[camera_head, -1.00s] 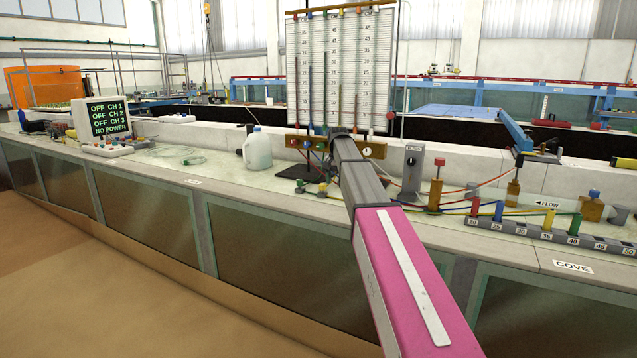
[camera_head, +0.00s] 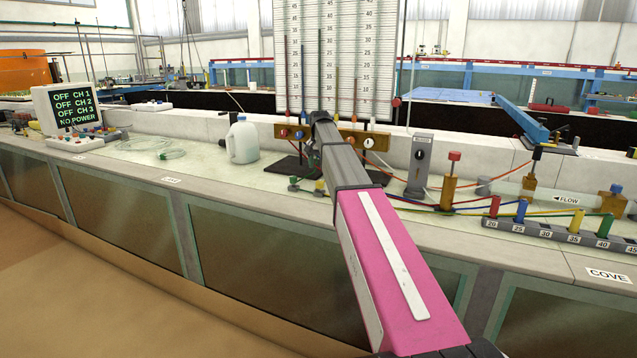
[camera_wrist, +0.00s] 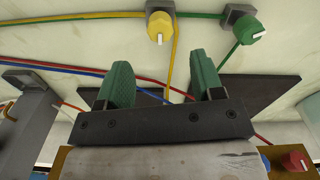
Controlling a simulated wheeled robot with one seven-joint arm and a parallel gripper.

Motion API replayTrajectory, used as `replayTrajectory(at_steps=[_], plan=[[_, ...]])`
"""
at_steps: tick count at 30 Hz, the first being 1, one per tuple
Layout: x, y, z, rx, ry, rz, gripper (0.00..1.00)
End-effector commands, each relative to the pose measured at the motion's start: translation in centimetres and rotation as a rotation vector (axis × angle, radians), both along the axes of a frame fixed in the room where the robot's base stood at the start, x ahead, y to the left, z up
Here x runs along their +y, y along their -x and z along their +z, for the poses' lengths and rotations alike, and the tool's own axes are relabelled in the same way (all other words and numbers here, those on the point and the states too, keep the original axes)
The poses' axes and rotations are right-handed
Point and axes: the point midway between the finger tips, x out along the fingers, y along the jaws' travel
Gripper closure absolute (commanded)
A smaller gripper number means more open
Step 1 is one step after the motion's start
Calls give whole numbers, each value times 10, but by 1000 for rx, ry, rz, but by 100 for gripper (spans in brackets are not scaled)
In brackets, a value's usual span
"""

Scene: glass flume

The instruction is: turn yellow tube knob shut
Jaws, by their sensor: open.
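The yellow tube knob (camera_wrist: 160,27) is at the top centre of the wrist view, on a small grey block, with a white mark on its face. A yellow tube (camera_wrist: 90,18) runs left from it, and another stretch runs down between my fingers. In the head view the yellow knob (camera_head: 320,186) is small, just left of my arm. My gripper (camera_wrist: 160,70) has two green fingers spread wide apart with nothing between them. The knob appears beyond the fingertips, apart from them and roughly centred on the gap. In the head view my arm hides most of the gripper.
A green knob (camera_wrist: 250,28) on a grey block is right of the yellow one. Red and blue tubes (camera_wrist: 60,68) cross at the left. A brass rail (camera_head: 350,136) with coloured knobs stands beneath the scale board (camera_head: 335,60). A jug (camera_head: 242,141) stands left.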

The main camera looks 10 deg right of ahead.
Motion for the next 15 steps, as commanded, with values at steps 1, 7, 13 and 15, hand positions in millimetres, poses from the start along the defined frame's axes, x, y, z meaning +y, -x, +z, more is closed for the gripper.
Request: replayTrajectory(at_steps=[1,7,13,15], plan=[[0,1,-10,2,0,0,39],[0,1,-46,2,0,0,39],[0,0,-72,1,0,0,39],[0,0,-77,0,0,0,39]])
